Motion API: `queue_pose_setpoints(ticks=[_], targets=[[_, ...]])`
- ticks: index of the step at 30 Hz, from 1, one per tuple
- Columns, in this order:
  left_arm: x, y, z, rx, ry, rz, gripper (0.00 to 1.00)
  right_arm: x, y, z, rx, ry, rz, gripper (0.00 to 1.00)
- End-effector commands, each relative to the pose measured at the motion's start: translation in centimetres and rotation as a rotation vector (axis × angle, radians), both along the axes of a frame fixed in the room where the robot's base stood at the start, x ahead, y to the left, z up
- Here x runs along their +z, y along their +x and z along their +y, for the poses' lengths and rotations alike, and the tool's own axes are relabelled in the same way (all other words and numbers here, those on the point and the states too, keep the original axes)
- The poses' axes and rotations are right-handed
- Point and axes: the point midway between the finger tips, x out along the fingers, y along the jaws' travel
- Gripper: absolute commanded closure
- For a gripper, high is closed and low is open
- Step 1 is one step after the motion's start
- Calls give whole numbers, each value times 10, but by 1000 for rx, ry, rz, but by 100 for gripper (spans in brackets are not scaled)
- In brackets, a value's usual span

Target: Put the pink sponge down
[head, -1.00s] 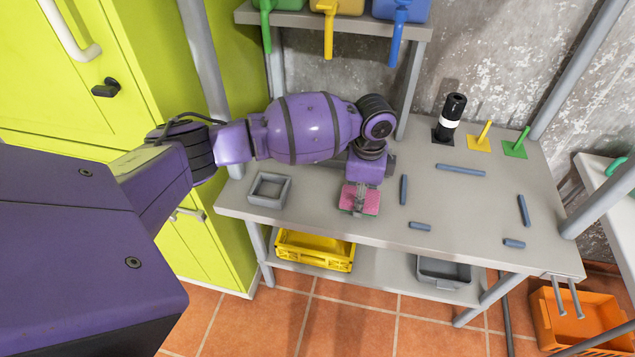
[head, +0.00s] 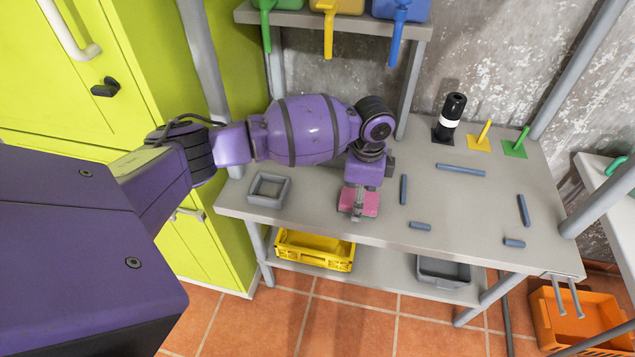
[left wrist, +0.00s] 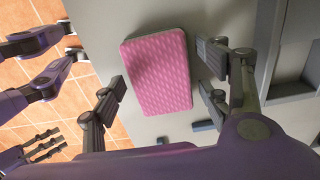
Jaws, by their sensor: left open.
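The pink sponge (head: 371,203) lies flat near the front edge of the grey table (head: 455,215), between the grey square frame and the blue bars. My left gripper (head: 357,207) is over it, pointing down, and hides part of it in the head view. In the left wrist view the sponge (left wrist: 158,72) shows almost whole. The fingers of my left gripper (left wrist: 160,88) are spread apart with the sponge between them, and gaps show at both sides.
A grey square frame (head: 268,189) is left of the sponge. Several blue bars (head: 403,190) lie to its right. A black-and-white bottle (head: 449,118), a yellow holder (head: 481,139) and a green holder (head: 515,146) stand at the back.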

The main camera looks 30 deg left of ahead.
Motion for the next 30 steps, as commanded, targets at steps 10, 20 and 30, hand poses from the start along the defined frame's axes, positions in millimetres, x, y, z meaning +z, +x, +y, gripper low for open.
queue_pose_setpoints(ticks=[10, 20, 30], targets=[[74, 3, -1, -2, -1, -12, 31, 8, 3, 0, 0, 2, -7, 60], [118, 2, -1, -1, -1, -5, 31, 8, 1, 2, 3, 4, -3, 60], [121, 1, -1, -1, 0, -4, 31, 8, 1, 3, 3, 5, -2, 60]])
